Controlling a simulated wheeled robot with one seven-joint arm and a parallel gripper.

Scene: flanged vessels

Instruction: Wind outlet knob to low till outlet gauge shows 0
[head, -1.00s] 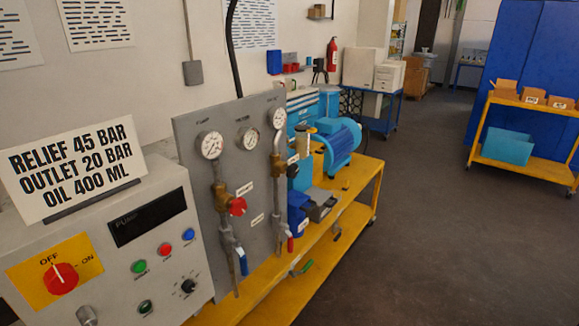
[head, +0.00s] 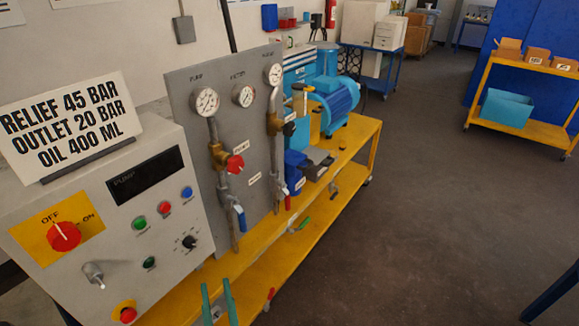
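The right-hand gauge (head: 273,74) on the grey panel is likely the outlet gauge; its label and needle are too small to read surely. Below it, a dark knob (head: 289,129) sits on a brass valve body (head: 274,124) and seems to be the outlet knob. A red knob (head: 235,165) is on the left brass valve, under the gauge labelled PUMP (head: 206,102). My gripper (head: 217,287) shows as two parallel teal fingers at the bottom edge. They are apart with nothing seen between their tips, and well below and left of the dark knob.
The control box (head: 110,215) with switches and a sign (head: 70,125) stands at left. Blue-handled (head: 240,218) and red-handled levers hang below the valves. The yellow bench (head: 345,150) carries a blue motor (head: 335,95). Grey floor (head: 420,220) to the right is clear.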

